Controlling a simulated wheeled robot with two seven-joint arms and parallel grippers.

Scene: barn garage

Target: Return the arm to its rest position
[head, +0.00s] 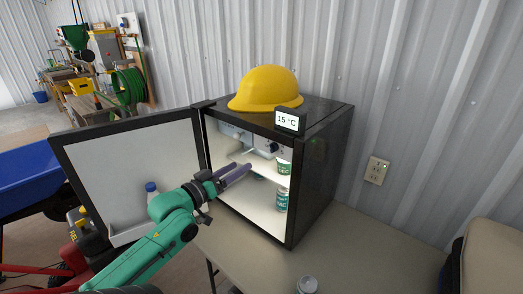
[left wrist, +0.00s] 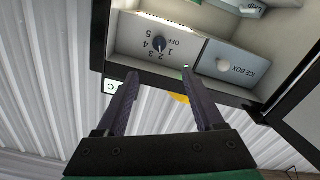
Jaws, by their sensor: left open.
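My left gripper (head: 238,174) reaches in from the left to the open front of a small black fridge (head: 318,165). Its dark fingers are apart, with nothing visible between them. The green arm passes in front of the fridge's open door (head: 125,160), which is swung out to the left. In the left wrist view, the gripper (left wrist: 160,74) is in front of the dial (left wrist: 159,44) and the ice box (left wrist: 230,65), which appear upside down. The view does not show whether the fingers touch anything. My right gripper is not in view.
A green-and-white cup (head: 284,167) stands on the fridge shelf, a teal can (head: 281,200) below it. A blue-capped bottle (head: 152,188) is in the door. A yellow hard hat (head: 266,88) and a display (head: 290,120) are on top.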

